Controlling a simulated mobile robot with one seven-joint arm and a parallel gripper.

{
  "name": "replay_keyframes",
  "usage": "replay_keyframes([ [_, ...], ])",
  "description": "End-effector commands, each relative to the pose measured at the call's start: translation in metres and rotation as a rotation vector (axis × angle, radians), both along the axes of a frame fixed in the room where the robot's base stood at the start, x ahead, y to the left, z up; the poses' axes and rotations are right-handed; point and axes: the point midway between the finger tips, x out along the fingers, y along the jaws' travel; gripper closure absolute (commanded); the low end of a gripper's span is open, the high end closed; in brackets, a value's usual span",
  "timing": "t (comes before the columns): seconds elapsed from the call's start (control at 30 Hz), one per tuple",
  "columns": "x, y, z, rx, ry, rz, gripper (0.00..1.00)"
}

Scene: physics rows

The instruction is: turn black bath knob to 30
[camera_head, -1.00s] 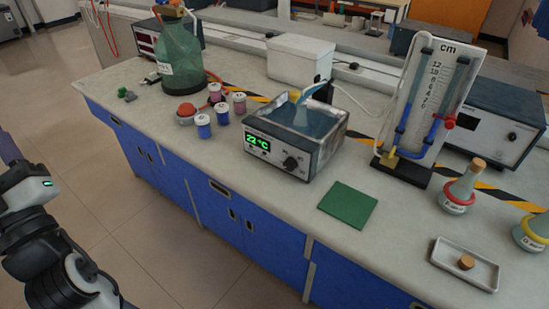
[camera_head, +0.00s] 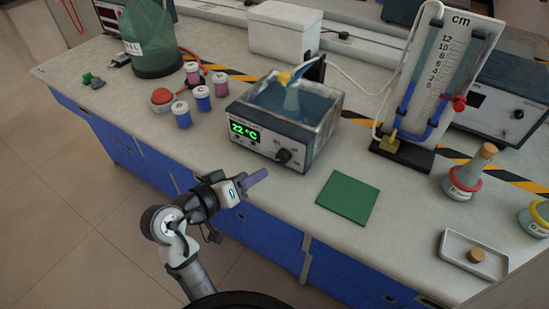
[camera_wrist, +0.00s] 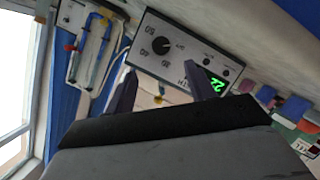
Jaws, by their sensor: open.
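The water bath (camera_head: 285,122) stands on the bench with its front panel facing me. Its green display reads 22 °C (camera_head: 244,131). The black bath knob (camera_head: 284,155) is at the right of the panel.
A green mat (camera_head: 347,197) lies right of the bath. Several small jars (camera_head: 202,98) and a red-topped object (camera_head: 162,97) stand left of it. A manometer (camera_head: 430,85), a flask (camera_head: 468,175) and a tray with a cork (camera_head: 452,268) are at the right. The bench front before the bath is clear.

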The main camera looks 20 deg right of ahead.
Motion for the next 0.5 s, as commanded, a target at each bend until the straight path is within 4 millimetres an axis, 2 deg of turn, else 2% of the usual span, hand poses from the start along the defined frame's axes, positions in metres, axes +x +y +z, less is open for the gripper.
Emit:
replay_keyframes([
  [0.1, 0.011, -0.024, -0.007, 0.0, 0.003, -0.004, 0.45],
  [0.3, 0.03, -0.058, -0.019, 0.0, 0.001, -0.002, 0.45],
  [0.5, 0.043, -0.08, -0.027, 0.001, 0.0, 0.001, 0.45],
])
